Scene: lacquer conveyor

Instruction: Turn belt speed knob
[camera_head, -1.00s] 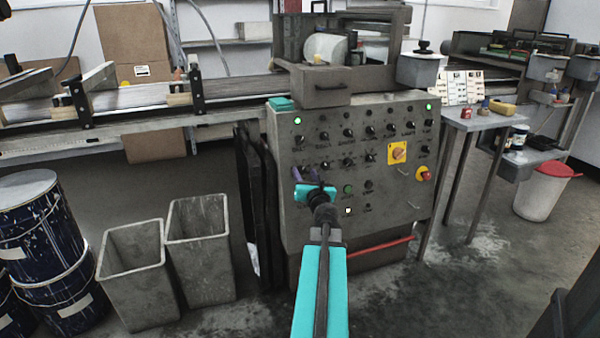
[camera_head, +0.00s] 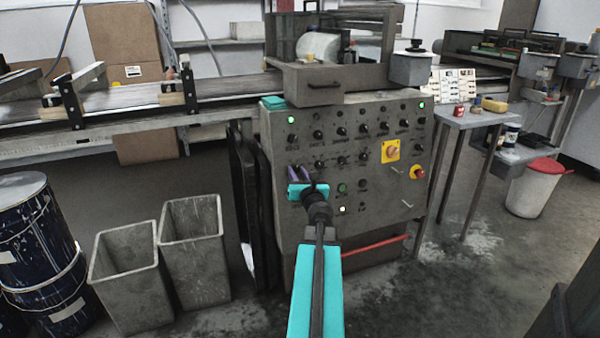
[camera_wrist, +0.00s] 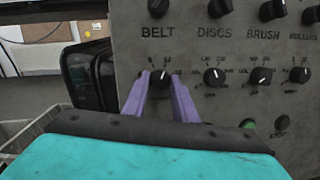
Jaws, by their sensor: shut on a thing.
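The grey control panel (camera_head: 290,236) has rows of black knobs. In the wrist view, a round black knob (camera_wrist: 160,79) with a white pointer mark and a scale sits below the word BELT. My gripper (camera_wrist: 160,76) has its two purple fingers on either side of this knob and is shut on it. In the head view my gripper (camera_head: 300,174) is at the panel's left side, and it hides the knob. Another black knob (camera_wrist: 158,7) is above the BELT label, clear of the fingers.
Neighbouring knobs (camera_wrist: 213,77) stand close to the right. A green button (camera_head: 342,188), a yellow rotary switch (camera_head: 391,151) and a red stop button (camera_head: 417,172) are on the panel. Two grey bins (camera_head: 193,250) stand at left, with bare floor in front.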

